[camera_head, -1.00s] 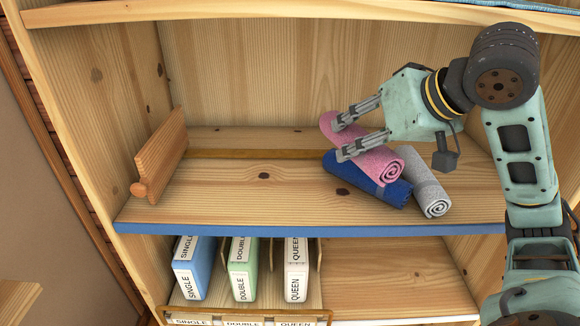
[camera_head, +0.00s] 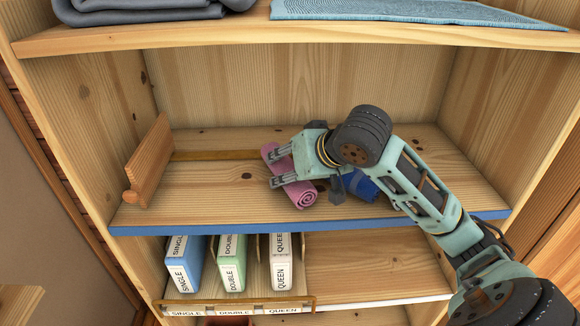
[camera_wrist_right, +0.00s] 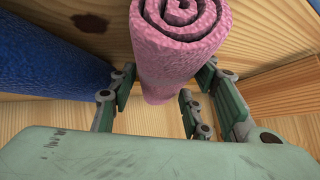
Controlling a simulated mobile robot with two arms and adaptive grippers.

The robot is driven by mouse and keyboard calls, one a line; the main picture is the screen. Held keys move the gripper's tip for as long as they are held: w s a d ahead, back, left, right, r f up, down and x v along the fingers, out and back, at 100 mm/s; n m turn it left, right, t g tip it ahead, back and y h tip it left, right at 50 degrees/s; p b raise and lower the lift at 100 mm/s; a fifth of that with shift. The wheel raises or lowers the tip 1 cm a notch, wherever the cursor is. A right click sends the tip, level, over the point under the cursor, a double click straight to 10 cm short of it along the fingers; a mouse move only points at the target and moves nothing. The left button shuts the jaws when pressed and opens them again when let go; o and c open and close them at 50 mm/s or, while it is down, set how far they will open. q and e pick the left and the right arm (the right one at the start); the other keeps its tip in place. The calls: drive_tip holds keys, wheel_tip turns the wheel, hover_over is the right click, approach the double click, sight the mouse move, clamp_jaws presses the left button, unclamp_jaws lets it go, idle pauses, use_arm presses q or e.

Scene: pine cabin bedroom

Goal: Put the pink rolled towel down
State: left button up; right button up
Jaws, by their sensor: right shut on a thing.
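The pink rolled towel (camera_head: 301,190) is at the middle shelf, left of the blue rolled towel (camera_head: 360,187), with its spiral end facing the front. My right gripper (camera_head: 276,169) is shut on it from the right, with one finger on each side. In the right wrist view the pink towel (camera_wrist_right: 178,55) sits between the finger pads, apart from the blue towel (camera_wrist_right: 45,65). Whether its underside touches the shelf I cannot tell. The grey towel is not visible; my arm covers that area. My left gripper is not in view.
A wooden divider (camera_head: 150,162) stands at the left of the middle shelf (camera_head: 215,190), with bare board between it and the pink towel. The upper shelf (camera_head: 230,38) holds folded textiles.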

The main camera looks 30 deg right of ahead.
drive_tip(key=shift+f, duration=0.35)
drive_tip(key=o, duration=0.8)
drive_tip(key=shift+c, duration=0.2)
drive_tip(key=shift+o, duration=0.7)
drive_tip(key=shift+s+r, duration=0.2)
drive_tip(key=shift+r, duration=0.1)
use_arm(q)
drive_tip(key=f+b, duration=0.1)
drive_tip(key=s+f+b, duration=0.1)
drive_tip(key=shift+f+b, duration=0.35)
drive_tip(key=shift+b, duration=0.05)
use_arm(e)
drive_tip(key=v, duration=1.1)
drive_tip(key=shift+s+r, duration=0.15)
drive_tip(key=shift+s, duration=0.05)
